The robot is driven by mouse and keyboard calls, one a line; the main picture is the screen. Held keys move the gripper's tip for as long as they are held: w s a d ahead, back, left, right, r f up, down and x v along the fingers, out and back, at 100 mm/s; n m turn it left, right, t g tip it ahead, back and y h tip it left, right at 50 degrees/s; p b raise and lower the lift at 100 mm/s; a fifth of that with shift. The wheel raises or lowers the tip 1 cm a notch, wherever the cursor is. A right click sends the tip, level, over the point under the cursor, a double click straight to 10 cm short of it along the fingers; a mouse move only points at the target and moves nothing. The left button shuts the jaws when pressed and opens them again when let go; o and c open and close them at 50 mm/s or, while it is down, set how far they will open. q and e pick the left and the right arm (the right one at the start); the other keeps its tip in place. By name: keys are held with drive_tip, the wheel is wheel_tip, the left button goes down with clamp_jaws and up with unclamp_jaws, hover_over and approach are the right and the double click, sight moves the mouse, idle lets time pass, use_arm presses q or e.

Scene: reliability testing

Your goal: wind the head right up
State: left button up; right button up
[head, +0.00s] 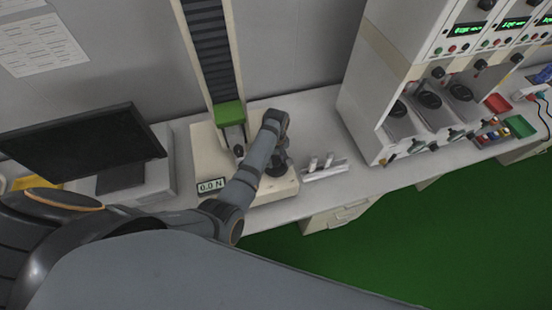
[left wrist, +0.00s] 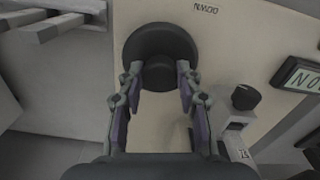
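The test stand has a tall column (head: 206,50) with a dark ribbed strip, and its green head (head: 230,114) sits low on the column, just above the base (head: 207,160). A display (head: 211,186) on the base reads 0.0 N. In the left wrist view, a round black handwheel (left wrist: 160,42) with a raised hub is on the base, beside lettering that appears upside down as DOWN. My left gripper (left wrist: 158,76) is open, its fingertips either side of the hub at the wheel's near part; contact is not clear. My right gripper is not in view.
A smaller black knob (left wrist: 245,97) is right of the fingers. A monitor (head: 80,150) stands left of the stand. A small rack (head: 324,170) with pale pieces lies to its right, then a tall instrument cabinet (head: 385,75). Red and green bins (head: 518,126) sit farther right.

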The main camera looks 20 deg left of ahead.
use_arm(q)
drive_tip(key=c, duration=0.4)
drive_tip(key=shift+m, duration=0.9)
drive_tip(key=m, duration=0.3)
drive_tip(key=shift+m, duration=0.3)
drive_tip(key=m, duration=0.5)
drive_tip(key=shift+w+a+r, duration=0.1)
drive_tip(key=m, duration=1.1)
drive_tip(key=shift+w, duration=0.1)
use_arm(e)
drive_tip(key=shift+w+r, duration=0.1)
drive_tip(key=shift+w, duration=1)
use_arm(q)
drive_tip(key=shift+m, duration=0.3)
